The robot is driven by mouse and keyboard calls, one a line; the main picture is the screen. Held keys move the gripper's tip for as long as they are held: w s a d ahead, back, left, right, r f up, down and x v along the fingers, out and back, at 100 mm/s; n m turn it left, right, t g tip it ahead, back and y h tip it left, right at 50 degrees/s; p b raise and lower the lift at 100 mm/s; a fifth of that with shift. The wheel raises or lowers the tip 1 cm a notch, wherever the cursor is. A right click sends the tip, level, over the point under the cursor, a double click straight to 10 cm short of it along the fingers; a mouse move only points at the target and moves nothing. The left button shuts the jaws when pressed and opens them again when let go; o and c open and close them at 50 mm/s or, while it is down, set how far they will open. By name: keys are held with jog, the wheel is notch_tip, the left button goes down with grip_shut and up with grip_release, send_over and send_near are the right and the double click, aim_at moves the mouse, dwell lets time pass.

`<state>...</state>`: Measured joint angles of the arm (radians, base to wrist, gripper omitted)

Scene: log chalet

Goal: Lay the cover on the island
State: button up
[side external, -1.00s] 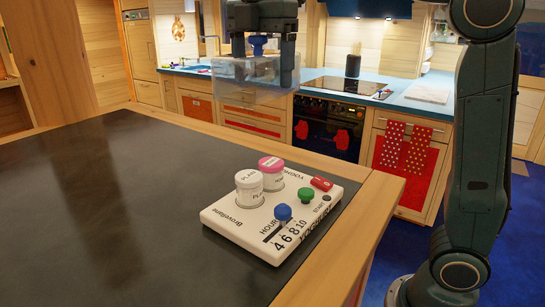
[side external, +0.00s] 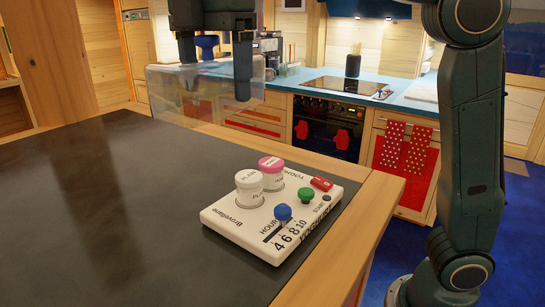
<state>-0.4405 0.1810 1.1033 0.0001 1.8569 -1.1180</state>
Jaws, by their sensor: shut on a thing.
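The clear, see-through cover (side external: 178,100) with a blue knob (side external: 208,46) on top hangs from my gripper (side external: 215,72). The gripper points down, with its fingers on either side of the knob. The cover looks level and appears above the far edge of the island (side external: 90,190), which has a dark top and a pale wooden rim. Its exact height over the island is hard to tell.
On the island's near right part stands a white yogurt maker (side external: 260,240) with a white-lidded jar (side external: 249,187), a pink-lidded jar (side external: 271,170) and blue, green and red controls. The dark top left of it is clear. A kitchen counter (side external: 420,90) runs behind.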

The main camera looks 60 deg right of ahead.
aim_at(179, 68)
jog(key=s+a, duration=0.1)
jog(key=a, duration=0.1)
jog(key=s+a, duration=0.1)
jog(key=a, duration=0.2)
jog(key=s+a, duration=0.1)
jog(key=a, duration=0.1)
jog(key=shift+a+r, duration=0.15)
jog(key=shift+a, duration=0.2)
notch_tip(179, 68, down, 16)
dwell(0.6)
jog(key=shift+f, duration=0.2)
jog(key=shift+f, duration=1.8)
jog(key=shift+f, duration=0.5)
jog(key=o, duration=1)
jog(key=shift+r, duration=0.2)
